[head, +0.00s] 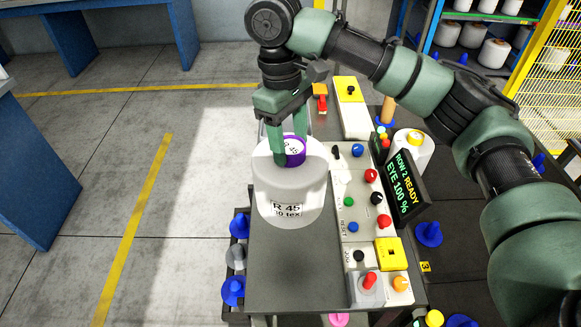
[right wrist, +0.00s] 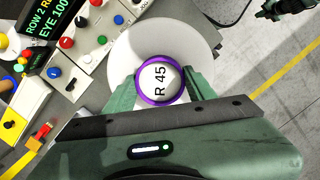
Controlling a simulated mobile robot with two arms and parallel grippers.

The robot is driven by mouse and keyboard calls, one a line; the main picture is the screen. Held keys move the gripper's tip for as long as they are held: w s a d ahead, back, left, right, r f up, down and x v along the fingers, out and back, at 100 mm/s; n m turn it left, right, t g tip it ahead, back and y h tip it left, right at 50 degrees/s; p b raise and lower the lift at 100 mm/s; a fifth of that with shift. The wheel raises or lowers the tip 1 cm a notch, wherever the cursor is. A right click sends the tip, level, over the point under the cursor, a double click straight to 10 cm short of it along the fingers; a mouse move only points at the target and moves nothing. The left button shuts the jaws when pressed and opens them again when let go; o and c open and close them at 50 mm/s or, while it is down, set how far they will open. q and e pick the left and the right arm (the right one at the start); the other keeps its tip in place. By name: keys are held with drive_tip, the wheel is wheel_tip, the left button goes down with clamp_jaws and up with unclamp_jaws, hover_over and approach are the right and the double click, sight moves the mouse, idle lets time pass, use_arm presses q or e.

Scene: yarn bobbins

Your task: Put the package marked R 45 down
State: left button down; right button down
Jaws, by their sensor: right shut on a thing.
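The package marked R 45 (head: 288,190) is a white yarn bobbin with a purple-ringed top and an R 45 label on its side. My right gripper (head: 289,155) is shut on its top, with a finger on either side of the purple ring. The right wrist view shows the package (right wrist: 195,42) from above, R 45 readable on its cap, between the fingers of my right gripper (right wrist: 160,88). The package is upright over the far part of the grey tabletop (head: 290,270). I cannot tell whether its base touches the top.
A control panel (head: 353,190) with coloured buttons and a display (head: 404,183) reading "ROW 2 READY, EYE 100 %" stands right of the package. Another white bobbin (head: 412,150) stands behind the display. Blue pegs (head: 232,290) line the left side. The near tabletop is clear.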

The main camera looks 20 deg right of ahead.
drive_tip(key=shift+w+a+r, duration=0.15)
drive_tip(key=shift+w, duration=0.05)
wheel_tip(320, 180, down, 20)
drive_tip(key=shift+r+p, duration=0.15)
drive_tip(key=shift+p, duration=0.2)
idle(0.4)
drive_tip(key=c, duration=0.5)
unclamp_jaws()
drive_tip(key=shift+s, duration=0.1)
